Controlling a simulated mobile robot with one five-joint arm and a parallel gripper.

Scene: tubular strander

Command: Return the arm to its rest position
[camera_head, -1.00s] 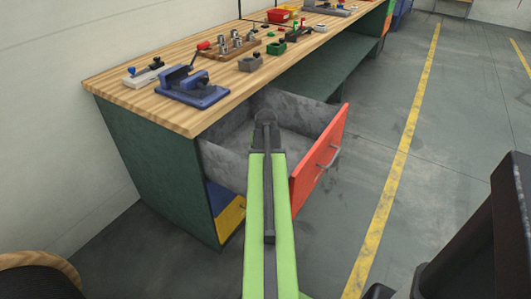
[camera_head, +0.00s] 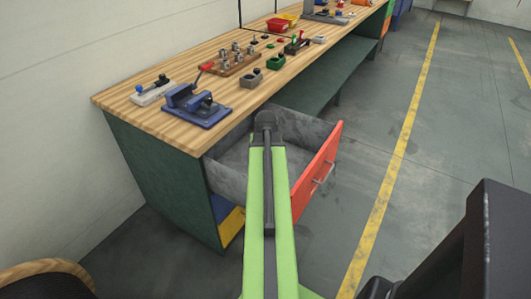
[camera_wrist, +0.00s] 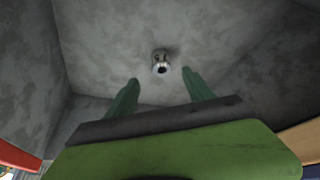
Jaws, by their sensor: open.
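My arm's green link (camera_head: 268,215) reaches forward over the open drawer in the head view. My gripper is hidden behind the arm there. In the wrist view, my gripper (camera_wrist: 160,77) shows two dark green fingers spread apart with nothing between them. They point into the grey inside of the drawer. A small grey metal part with a dark hole (camera_wrist: 161,64) lies in the drawer just beyond the fingertips, apart from them as far as I can tell.
The drawer with a red front (camera_head: 317,172) stands open from the wooden workbench (camera_head: 185,138). A blue vise (camera_head: 197,106), a wooden block with metal parts (camera_head: 232,65) and several small items stand on the bench. Open floor with a yellow line (camera_head: 390,185) lies to the right.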

